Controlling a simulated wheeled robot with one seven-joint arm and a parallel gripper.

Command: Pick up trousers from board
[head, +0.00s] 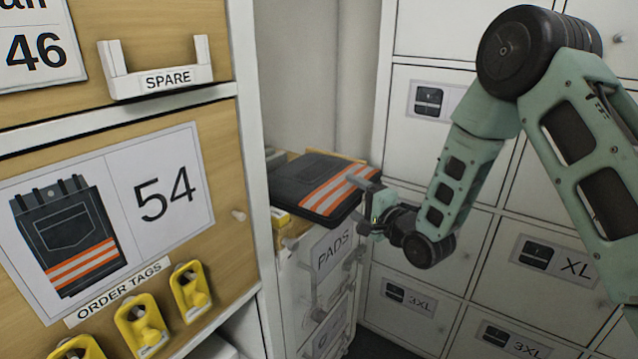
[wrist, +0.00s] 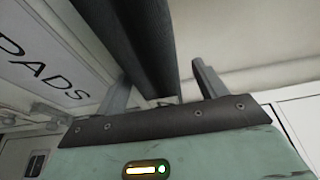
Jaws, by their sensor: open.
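The trousers (head: 318,186) are folded flat, dark grey with orange and silver stripes. They lie on a board (head: 350,159), whose tan edge shows behind them, on top of the low cabinet labelled PADS (head: 330,255). My gripper (head: 360,204) is at the right, striped end of the trousers, with its fingers apart. In the wrist view, the dark folded edge of the trousers (wrist: 125,40) reaches down between the two open fingers (wrist: 160,82). Whether either finger touches the cloth cannot be told. Most of the board is hidden under the trousers.
A wooden panel at left bears a trousers picture card (head: 110,215) marked 54, yellow order-tag holders (head: 142,325) and an empty SPARE holder (head: 160,75). White size-labelled lockers (head: 410,295) stand at right.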

